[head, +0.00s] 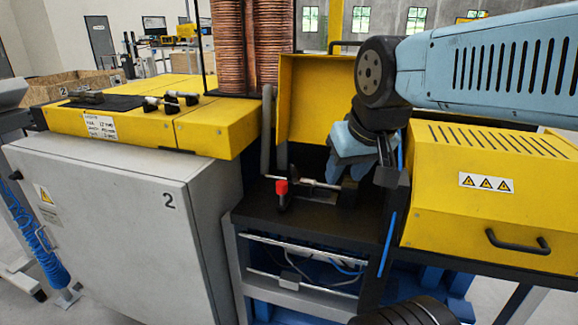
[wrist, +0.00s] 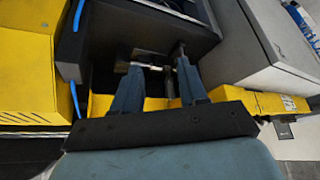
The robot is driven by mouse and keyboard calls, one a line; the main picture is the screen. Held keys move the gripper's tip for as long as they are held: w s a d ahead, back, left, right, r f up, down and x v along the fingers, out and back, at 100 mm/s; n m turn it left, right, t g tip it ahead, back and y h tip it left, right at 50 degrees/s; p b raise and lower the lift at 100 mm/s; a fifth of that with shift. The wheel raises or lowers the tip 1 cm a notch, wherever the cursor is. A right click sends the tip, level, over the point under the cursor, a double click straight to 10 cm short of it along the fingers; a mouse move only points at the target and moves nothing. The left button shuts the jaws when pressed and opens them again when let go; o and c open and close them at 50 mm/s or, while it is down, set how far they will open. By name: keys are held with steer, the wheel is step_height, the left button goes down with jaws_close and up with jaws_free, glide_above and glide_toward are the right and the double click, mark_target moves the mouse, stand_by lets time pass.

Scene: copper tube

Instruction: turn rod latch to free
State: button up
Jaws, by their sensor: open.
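The latch appears to be the pale metal rod (head: 312,183) lying across the black work surface under the raised yellow cover. A red-capped black post (head: 282,188) stands near its left end. My gripper (head: 350,176) is at the rod's right end, pointing down, and partly hides it. In the wrist view my gripper (wrist: 158,66) is open, with its two blue fingers apart. The rod (wrist: 146,66) shows between and just beyond the fingertips; I cannot tell whether they touch it. Which way the latch is turned is not clear.
The raised yellow cover (head: 316,95) stands behind the rod. A yellow slotted housing (head: 465,185) is close on the right, and a grey cabinet (head: 120,215) stands on the left. Copper tube coils (head: 246,45) rise behind. The black surface (head: 310,225) in front of the rod is clear.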

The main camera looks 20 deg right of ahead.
steer(key=shift+o, duration=0.7)
steer(key=o, duration=0.3)
steer(key=shift+w+d+r+n, duration=0.1)
steer(key=shift+w+r+n, duration=0.15)
steer(key=shift+w, duration=0.3)
steer(key=shift+o, duration=0.7)
steer(key=w+r+n+g, duration=0.1)
steer(key=w+n, duration=0.3)
steer(key=w, duration=0.4)
steer(key=shift+d+g, duration=0.3)
steer(key=shift+d, duration=0.1)
steer(key=n+g, duration=0.4)
steer(key=n, duration=0.8)
glide_toward(294, 174)
steer(key=shift+w+d+f, duration=0.15)
steer(key=shift+w+d, duration=0.15)
steer(key=shift+w, duration=0.2)
steer(key=shift+w+d+f, duration=0.15)
steer(key=shift+w+d, duration=0.1)
steer(key=shift+w, duration=0.2)
steer(key=shift+w+f+n, duration=0.25)
steer(key=shift+f, duration=3.75)
